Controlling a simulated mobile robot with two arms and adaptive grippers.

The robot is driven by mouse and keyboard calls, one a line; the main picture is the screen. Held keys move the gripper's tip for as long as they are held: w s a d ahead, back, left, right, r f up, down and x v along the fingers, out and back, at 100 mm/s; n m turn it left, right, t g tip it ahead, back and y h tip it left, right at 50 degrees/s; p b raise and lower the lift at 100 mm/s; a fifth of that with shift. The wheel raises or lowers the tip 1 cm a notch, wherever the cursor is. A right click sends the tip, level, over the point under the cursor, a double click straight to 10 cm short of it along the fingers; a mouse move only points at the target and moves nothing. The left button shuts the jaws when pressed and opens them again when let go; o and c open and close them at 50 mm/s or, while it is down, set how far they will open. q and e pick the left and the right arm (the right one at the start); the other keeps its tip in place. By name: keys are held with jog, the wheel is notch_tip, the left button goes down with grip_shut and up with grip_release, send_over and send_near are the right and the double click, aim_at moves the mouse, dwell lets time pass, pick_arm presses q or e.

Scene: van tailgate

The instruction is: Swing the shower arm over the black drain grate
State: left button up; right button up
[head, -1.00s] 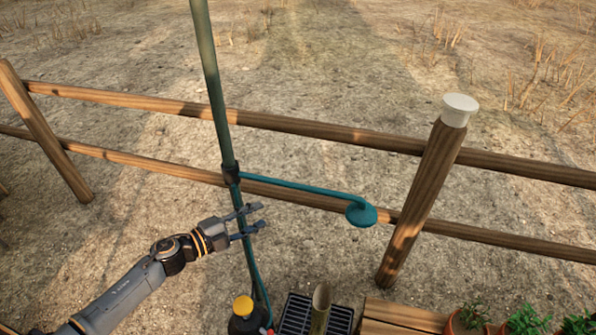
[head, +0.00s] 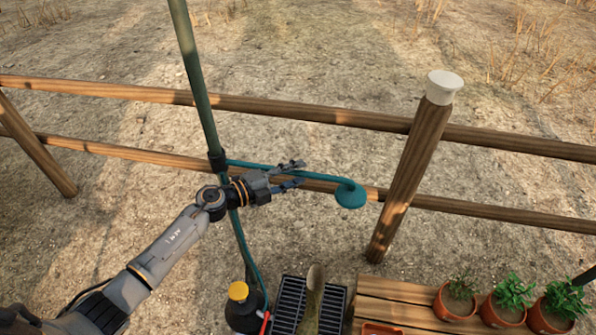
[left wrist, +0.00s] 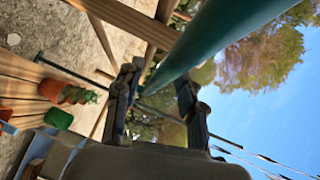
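The teal shower arm (head: 325,177) runs right from a dark collar (head: 217,160) on the green upright pole (head: 196,85) and ends in a round shower head (head: 350,195). The black drain grate (head: 288,303) lies on the ground at the bottom; the shower head is to its upper right in the picture. My left gripper (head: 300,171) is open at the shower arm, its fingers overlapping the arm. In the left wrist view a thick teal tube (left wrist: 215,40) passes between the parted fingers, with no clear grip. My right gripper is not in view.
A dark bottle with a yellow cap (head: 238,291) stands left of the grate. A brown post-like piece (head: 313,300) covers part of the grate. A wooden bench (head: 400,290) with potted plants (head: 458,297) is at right. A fence post (head: 412,175) stands behind.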

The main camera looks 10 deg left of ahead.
pick_arm(q)
jog(key=shift+w+d+f, duration=0.1)
jog(key=shift+w+d, duration=0.25)
jog(key=shift+w, duration=0.1)
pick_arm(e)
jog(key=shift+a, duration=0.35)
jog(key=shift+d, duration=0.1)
pick_arm(q)
grip_shut()
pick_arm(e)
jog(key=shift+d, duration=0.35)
pick_arm(q)
jog(key=shift+s, duration=0.15)
